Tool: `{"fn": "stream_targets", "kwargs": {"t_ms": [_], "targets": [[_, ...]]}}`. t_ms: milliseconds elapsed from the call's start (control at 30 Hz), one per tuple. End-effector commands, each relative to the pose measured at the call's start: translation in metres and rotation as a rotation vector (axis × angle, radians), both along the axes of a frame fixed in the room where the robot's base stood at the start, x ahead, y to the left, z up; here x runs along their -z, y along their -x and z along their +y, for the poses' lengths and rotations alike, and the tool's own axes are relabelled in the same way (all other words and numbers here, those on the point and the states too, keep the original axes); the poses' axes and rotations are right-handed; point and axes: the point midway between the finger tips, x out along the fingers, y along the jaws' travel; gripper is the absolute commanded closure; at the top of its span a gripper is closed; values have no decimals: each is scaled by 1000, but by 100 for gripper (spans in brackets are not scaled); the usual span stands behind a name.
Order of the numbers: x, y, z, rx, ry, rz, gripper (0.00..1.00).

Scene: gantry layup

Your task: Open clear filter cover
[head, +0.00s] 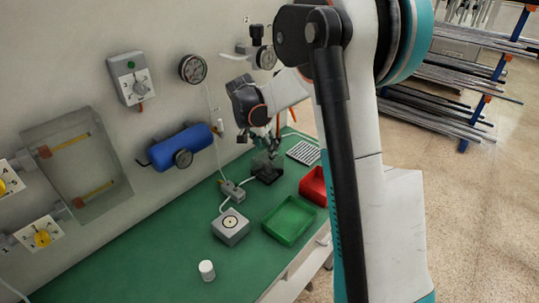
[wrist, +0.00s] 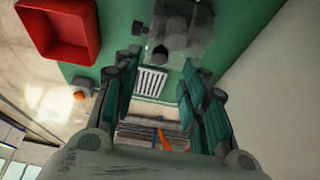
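A small clear box (head: 262,158) with a dark base stands on the green table at the back, close to my gripper. It also shows in the wrist view as a see-through box (wrist: 180,30) with dark round parts, beyond the fingertips. It looks like the clear filter cover, and it appears closed, though this is hard to tell. My gripper (head: 268,146) is over the table by this box, partly hiding it in the head view. In the wrist view my gripper (wrist: 160,62) has its fingers apart with nothing between them. Whether a finger touches the box cannot be told.
A larger see-through box (head: 75,165) with yellow bars is on the wall. A slotted plate (head: 303,153), red bin (head: 313,187), green tray (head: 290,222), grey box (head: 230,227) and white cylinder (head: 206,270) are on the table. A blue tank (head: 182,147) is on the wall.

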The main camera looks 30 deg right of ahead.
Motion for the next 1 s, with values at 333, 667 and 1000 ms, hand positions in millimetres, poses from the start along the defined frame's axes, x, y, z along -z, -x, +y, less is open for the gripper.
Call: {"fn": "stream_targets", "kwargs": {"t_ms": [333,667,1000], "targets": [[40,-6,-15,0,0,-1,60],[43,-6,-17,0,0,-1,60],[43,-6,-17,0,0,-1,100]]}}
